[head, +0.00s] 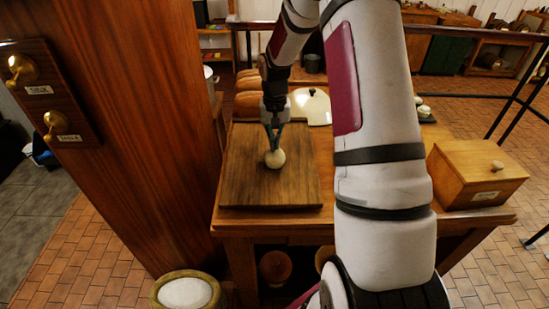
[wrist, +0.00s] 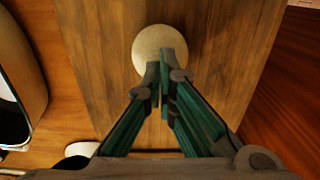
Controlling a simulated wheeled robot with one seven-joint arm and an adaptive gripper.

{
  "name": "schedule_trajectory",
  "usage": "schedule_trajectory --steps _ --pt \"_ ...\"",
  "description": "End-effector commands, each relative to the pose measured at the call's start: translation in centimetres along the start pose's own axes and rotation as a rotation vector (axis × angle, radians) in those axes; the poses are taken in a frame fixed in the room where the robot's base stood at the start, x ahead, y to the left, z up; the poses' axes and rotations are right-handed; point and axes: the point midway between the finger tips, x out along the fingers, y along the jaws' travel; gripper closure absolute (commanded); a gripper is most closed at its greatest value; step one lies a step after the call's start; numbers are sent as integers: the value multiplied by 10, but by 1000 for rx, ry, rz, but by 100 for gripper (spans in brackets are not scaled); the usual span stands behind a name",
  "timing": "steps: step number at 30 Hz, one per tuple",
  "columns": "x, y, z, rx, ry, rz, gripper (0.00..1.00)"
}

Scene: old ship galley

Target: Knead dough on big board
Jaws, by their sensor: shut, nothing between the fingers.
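The dough (head: 275,158) is a small pale ball on the big wooden board (head: 245,185), which lies on the wooden table. In the wrist view the dough (wrist: 158,48) is a round cream shape on the board (wrist: 222,60). My gripper (head: 274,148) points down at the dough from above, its fingertips together with nothing between them. In the wrist view the closed fingertips of my gripper (wrist: 162,80) overlap the near edge of the dough. I cannot tell for sure whether they touch it.
A lidded wooden box (head: 475,175) stands at the table's right. Brown loaves (head: 247,102) and a cream, rounded object (head: 311,106) are behind the board. A wooden pillar (head: 130,110) rises close on the left. A tub of white contents (head: 186,293) stands on the floor in front.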

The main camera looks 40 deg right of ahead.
Motion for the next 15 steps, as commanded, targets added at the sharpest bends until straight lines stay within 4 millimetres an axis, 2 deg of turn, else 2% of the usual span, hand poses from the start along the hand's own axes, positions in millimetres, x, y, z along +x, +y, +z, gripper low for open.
schedule_trajectory --steps 15 --pt "9 0 0 0 -1 0 100"
